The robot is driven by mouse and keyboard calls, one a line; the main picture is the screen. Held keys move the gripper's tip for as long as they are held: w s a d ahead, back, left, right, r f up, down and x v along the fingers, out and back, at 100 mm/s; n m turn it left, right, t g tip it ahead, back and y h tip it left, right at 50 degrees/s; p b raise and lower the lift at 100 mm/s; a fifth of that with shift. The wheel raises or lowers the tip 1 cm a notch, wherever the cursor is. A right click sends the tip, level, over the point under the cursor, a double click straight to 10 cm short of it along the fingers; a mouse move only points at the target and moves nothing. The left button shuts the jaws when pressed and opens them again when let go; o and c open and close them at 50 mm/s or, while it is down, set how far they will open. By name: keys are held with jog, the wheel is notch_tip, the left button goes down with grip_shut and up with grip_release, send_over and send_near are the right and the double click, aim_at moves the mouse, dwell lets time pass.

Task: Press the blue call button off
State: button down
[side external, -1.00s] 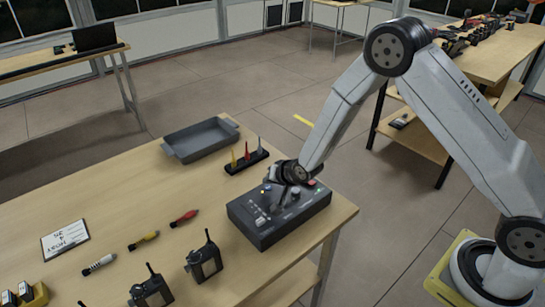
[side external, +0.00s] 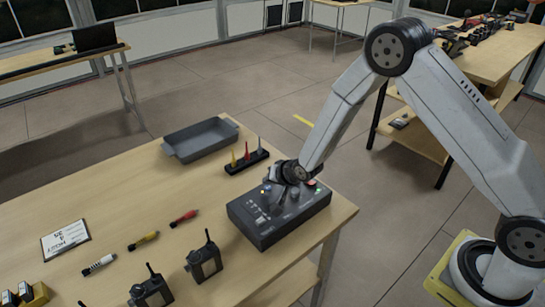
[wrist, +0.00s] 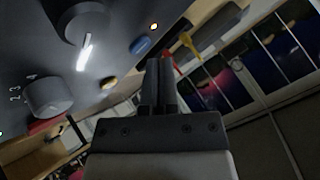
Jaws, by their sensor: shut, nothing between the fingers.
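The dark control box (side external: 280,222) sits near the right corner of the wooden table. In the wrist view, its blue button (wrist: 141,44) is on the panel beside a small lit orange lamp (wrist: 154,26). My gripper (wrist: 160,64) is shut and empty, with its fingertips just to the right of and below the blue button in that view. A gap shows between them in the picture; the height over the panel is hard to tell. In the side external view my gripper (side external: 273,187) is over the far part of the box and partly hides the panel.
The panel also has a yellow button (wrist: 108,82), a numbered knob (wrist: 48,96) and a larger knob (wrist: 84,24). A rack of screwdrivers (side external: 246,162) and a grey tray (side external: 201,150) stand behind the box. Radios (side external: 204,260) stand to its left.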

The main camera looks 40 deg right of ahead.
aim_at(270, 189)
jog(key=shift+f, duration=0.15)
jog(key=shift+f, duration=0.3)
jog(key=shift+f, duration=0.2)
dwell(0.6)
jog(key=shift+r, duration=0.65)
jog(key=shift+r, duration=0.1)
jog(key=shift+r, duration=2.9)
